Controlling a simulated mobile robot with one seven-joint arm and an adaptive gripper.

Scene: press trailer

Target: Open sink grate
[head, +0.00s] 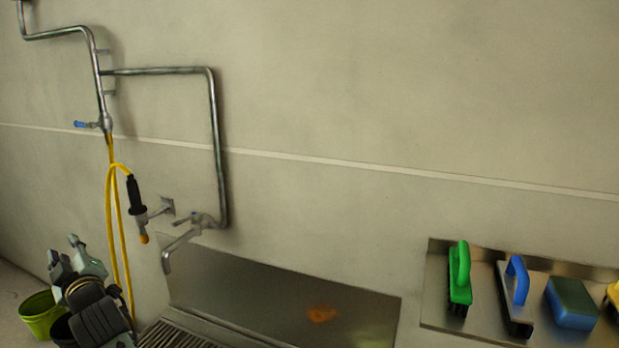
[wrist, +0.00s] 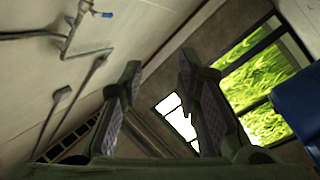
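The sink grate (head: 178,337) shows at the bottom edge of the head view as a row of dark slats in front of the steel backsplash (head: 270,305). Only its far part is in view, and it lies flat. My gripper (head: 65,250) is at the lower left of the head view, to the left of the grate and apart from it, in front of the wall. In the wrist view my gripper (wrist: 158,78) has its two fingers spread with nothing between them. The grate cannot be made out in the wrist view.
A steel faucet (head: 180,245) stands over the sink. A yellow hose (head: 118,225) hangs near my gripper, with green (head: 38,315) and dark buckets below. Brushes (head: 460,275) and a sponge (head: 571,303) are on a steel panel at right. The wrist view shows windows (wrist: 250,75).

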